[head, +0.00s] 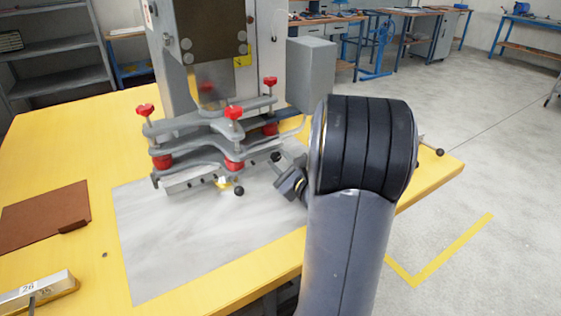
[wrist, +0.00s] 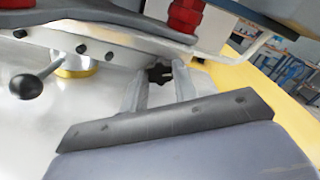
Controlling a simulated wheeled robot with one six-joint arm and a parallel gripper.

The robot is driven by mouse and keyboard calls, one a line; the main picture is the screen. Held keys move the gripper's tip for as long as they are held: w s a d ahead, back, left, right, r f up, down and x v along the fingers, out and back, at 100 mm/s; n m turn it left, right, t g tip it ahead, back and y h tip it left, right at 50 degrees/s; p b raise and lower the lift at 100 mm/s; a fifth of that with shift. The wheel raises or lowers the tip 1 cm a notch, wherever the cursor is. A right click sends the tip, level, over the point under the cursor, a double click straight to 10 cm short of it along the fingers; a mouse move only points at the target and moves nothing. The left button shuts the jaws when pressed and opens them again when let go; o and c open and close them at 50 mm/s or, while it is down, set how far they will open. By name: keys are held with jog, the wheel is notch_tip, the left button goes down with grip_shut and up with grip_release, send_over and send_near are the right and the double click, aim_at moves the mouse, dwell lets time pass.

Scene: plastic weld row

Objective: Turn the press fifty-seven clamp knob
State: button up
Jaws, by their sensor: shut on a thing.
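A small black star-shaped knob (wrist: 158,74) sits at the low edge of the press fixture, and in the wrist view it lies between my fingertips. My gripper (wrist: 160,70) is shut on this knob; the fingers are on either side of it. In the head view my gripper (head: 282,166) reaches the fixture's right front corner from the right, partly hidden behind my arm. The grey press fixture (head: 208,145) stands on a pale plate, with red knobs (head: 233,112) on top. No press number is readable.
A lever with a black ball end (head: 239,190) sticks out at the fixture's front, left of my gripper (wrist: 26,86). A grey box (head: 311,73) and a bent rod stand close behind. A brown sheet (head: 45,217) and a numbered block (head: 42,292) lie left. The plate's front (head: 190,245) is clear.

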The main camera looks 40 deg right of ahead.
jog(key=m, duration=0.4)
jog(key=shift+m+p, duration=0.3)
jog(key=shift+p, duration=0.1)
jog(key=m+p, duration=0.1)
jog(key=m, duration=0.2)
jog(key=shift+m, duration=0.4)
jog(key=m+p, duration=0.3)
jog(key=m, duration=0.2)
jog(key=shift+r, duration=0.1)
jog(key=shift+m+p, duration=0.75)
jog(key=shift+m, duration=0.65)
jog(key=o, duration=1)
jog(key=shift+c, duration=0.2)
jog(key=shift+s, duration=0.1)
